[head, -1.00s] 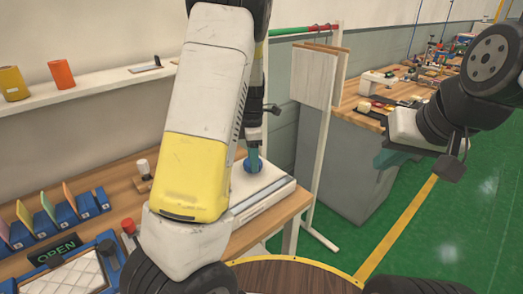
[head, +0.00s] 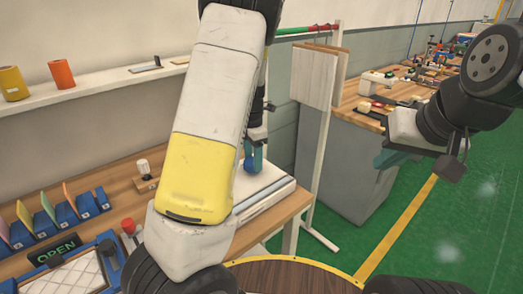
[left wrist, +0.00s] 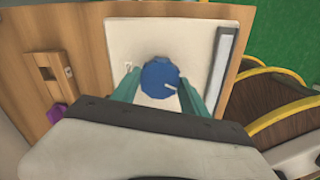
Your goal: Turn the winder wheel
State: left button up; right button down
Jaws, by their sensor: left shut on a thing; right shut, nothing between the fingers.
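The winder wheel is a blue round knob (left wrist: 160,77) with a white mark on its right side, on top of a white box (left wrist: 118,38). In the head view the wheel (head: 251,164) is partly hidden behind my left arm, and the white box (head: 262,192) sits on the wooden table. My left gripper (left wrist: 160,84) is shut on the wheel, with one teal finger on each side of it. My right gripper (head: 385,160) is at the right, over the green floor area, away from the wheel, shut and empty.
The wooden table (head: 122,182) holds blue holders with coloured cards (head: 62,212), an OPEN sign (head: 54,249) and a blue-framed tray (head: 75,280) at the left. A white stand with a hanging board (head: 315,75) is behind the box. A second workbench (head: 345,130) is at the right.

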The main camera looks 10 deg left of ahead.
pick_arm(q)
jog(key=shift+w, duration=0.1)
jog(key=o, duration=1.4)
jog(key=shift+c, duration=0.2)
jog(key=shift+r, duration=0.1)
notch_tip(320, 180, up, 8)
jog(key=shift+f, duration=0.15)
jog(key=s+r+m+t, duration=0.2)
jog(key=s+r+m, duration=0.2)
jog(key=s+m, duration=0.4)
jog(key=s+d+r+m+t+h, duration=0.1)
jog(key=s+r+m, duration=0.3)
jog(key=s+m, duration=0.4)
jog(key=s+d+r+m+t+h, duration=0.1)
jog(key=s+r+m+t, duration=0.2)
jog(key=s+m, duration=0.5)
jog(key=r+m, duration=0.1)
jog(key=m, duration=0.1)
jog(key=shift+s+r+m, duration=0.15)
jog(key=shift+r+m, duration=0.1)
jog(key=shift+m, duration=0.05)
